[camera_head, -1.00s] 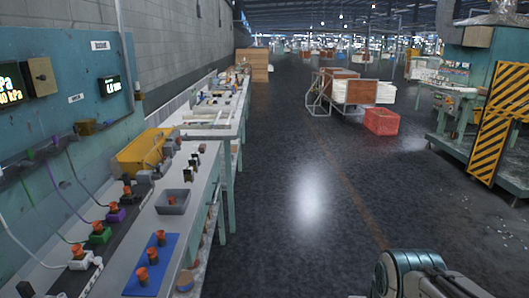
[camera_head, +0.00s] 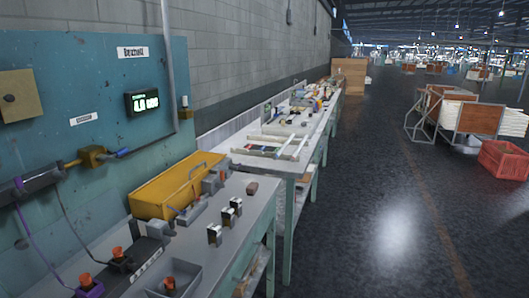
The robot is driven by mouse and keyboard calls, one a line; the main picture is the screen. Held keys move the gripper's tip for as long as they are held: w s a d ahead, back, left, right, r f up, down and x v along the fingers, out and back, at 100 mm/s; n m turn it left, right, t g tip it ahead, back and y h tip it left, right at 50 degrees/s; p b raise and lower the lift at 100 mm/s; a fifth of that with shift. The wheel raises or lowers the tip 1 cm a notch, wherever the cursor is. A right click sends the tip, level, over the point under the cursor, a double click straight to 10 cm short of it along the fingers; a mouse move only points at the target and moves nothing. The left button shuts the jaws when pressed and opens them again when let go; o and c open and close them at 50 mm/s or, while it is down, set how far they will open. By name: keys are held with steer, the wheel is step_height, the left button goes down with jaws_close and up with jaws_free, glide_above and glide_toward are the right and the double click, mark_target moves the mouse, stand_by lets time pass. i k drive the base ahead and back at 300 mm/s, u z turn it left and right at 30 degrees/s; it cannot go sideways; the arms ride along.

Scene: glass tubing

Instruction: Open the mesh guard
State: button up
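A yellow box-like housing (camera_head: 165,190) stands on the near workbench (camera_head: 245,215), against the blue panel. A thin grey bar, like a handle, runs along its upper side. I cannot make out any mesh, so I cannot tell whether this is the mesh guard or whether it is open. Small grey and dark fittings stand close to its right end. My gripper is not in view.
The blue panel (camera_head: 60,140) carries a lit display (camera_head: 142,102), a brass valve (camera_head: 93,156) and hoses. A grey tray (camera_head: 175,282) stands at the bench's front. A farther bench holds rods (camera_head: 270,140). Open floor (camera_head: 380,220) lies right, with a red crate (camera_head: 503,160) beyond.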

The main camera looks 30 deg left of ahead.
mark_target(169, 185)
steer(key=u, duration=0.25)
steer(key=i, duration=1.6)
steer(key=u, duration=1.4)
steer(key=i, duration=0.9)
steer(key=u, duration=1.1)
steer(key=i, duration=0.3)
steer(key=u, duration=0.1)
